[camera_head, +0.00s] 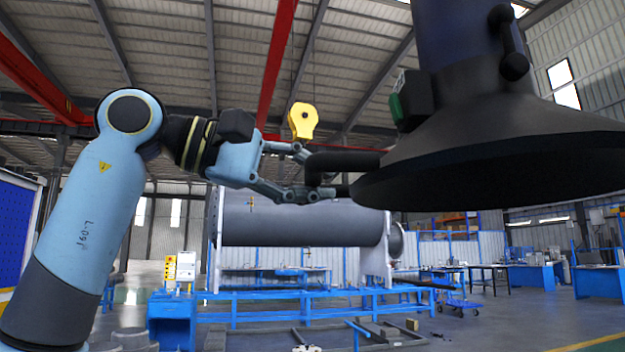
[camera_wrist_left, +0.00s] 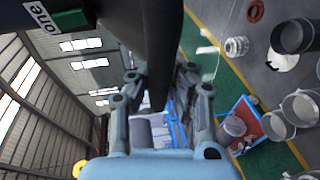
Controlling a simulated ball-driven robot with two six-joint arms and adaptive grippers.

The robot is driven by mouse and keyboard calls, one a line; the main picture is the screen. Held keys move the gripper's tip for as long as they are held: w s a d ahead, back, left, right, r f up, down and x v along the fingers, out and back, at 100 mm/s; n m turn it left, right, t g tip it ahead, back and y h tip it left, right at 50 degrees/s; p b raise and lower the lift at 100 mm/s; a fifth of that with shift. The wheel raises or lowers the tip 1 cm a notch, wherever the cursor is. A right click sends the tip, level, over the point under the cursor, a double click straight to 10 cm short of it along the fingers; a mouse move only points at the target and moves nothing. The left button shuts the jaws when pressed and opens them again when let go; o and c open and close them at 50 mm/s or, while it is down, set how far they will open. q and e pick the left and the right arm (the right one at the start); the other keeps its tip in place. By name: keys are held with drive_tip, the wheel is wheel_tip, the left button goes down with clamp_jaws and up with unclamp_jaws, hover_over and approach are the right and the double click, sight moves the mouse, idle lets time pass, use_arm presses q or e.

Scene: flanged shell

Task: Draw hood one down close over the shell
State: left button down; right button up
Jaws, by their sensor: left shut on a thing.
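Hood one (camera_head: 490,155) is a dark, wide cone at the upper right of the head view, hanging in the air with its rim facing down. A dark bar handle (camera_head: 350,162) sticks out from its left side. My left gripper (camera_head: 318,173) is shut on this handle. The shell (camera_head: 300,222), a big grey lying cylinder with a flanged right end, is behind and lower, partly hidden by hood and gripper. My right gripper is not in view.
Blue stands and rails (camera_head: 320,300) run below the shell. A yellow crane hook block (camera_head: 303,120) hangs behind my left wrist. Blue workbenches (camera_head: 535,275) stand at the right back. In the left wrist view, several grey containers (camera_wrist_left: 293,35) stand on the floor.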

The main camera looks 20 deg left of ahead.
use_arm(q)
wheel_tip(320, 180, down, 29)
drive_tip(key=b, duration=2.6)
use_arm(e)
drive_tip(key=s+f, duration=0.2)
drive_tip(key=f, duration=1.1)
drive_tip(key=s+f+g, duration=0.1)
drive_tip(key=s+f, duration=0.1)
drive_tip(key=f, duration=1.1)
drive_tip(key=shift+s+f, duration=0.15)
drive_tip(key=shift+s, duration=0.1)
use_arm(q)
drive_tip(key=c, duration=1.2)
unclamp_jaws()
drive_tip(key=shift+o, duration=0.2)
drive_tip(key=shift+a, duration=0.1)
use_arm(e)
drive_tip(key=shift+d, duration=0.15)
use_arm(q)
drive_tip(key=v, duration=0.7)
drive_tip(key=shift+s+r, duration=0.1)
drive_tip(key=shift+s, duration=0.05)
